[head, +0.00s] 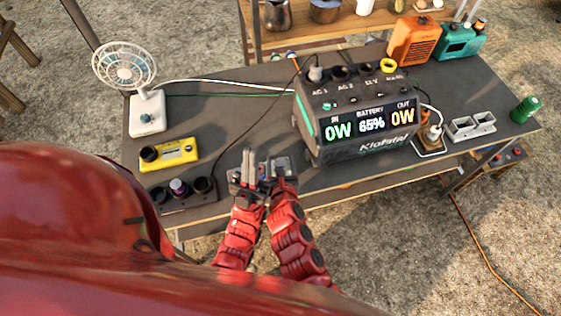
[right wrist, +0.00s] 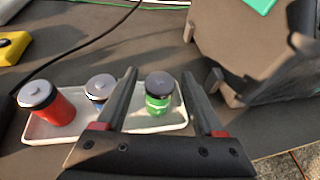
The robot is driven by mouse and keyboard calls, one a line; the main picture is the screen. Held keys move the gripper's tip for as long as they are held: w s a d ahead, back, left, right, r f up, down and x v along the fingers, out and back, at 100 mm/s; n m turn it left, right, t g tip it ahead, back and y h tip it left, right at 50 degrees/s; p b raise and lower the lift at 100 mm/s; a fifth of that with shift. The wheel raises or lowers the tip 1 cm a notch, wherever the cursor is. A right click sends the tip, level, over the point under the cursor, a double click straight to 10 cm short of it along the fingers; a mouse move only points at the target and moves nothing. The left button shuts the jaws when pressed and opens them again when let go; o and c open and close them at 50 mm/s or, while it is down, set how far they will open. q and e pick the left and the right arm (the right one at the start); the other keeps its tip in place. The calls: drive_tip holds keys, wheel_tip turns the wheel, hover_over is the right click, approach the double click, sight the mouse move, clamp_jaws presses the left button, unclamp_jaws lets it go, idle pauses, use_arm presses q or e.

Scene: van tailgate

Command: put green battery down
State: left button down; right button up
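The green battery (right wrist: 158,95), a green cylinder with a grey cap, stands upright at the right end of a small white tray (right wrist: 60,135) in the right wrist view. My right gripper (right wrist: 160,75) is open, with a finger on each side of this battery and gaps showing between. In the head view my right gripper (head: 278,170) is close beside my left gripper (head: 249,160), whose two fingers are together with nothing seen between them. The tray and its batteries are hidden behind my grippers in the head view.
A red battery (right wrist: 50,103) and a blue battery (right wrist: 100,88) share the tray. The power station (head: 355,115) stands close on the right. A yellow device (head: 169,155) and a dark socket block (head: 185,193) are on the left. A green can (head: 525,108) stands at the right edge.

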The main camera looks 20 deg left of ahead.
drive_tip(key=shift+s+r, duration=0.1)
drive_tip(key=shift+r, duration=0.05)
drive_tip(key=b+v, duration=0.2)
drive_tip(key=v, duration=0.9)
drive_tip(key=shift+s+r, duration=0.3)
drive_tip(key=shift+d, duration=0.15)
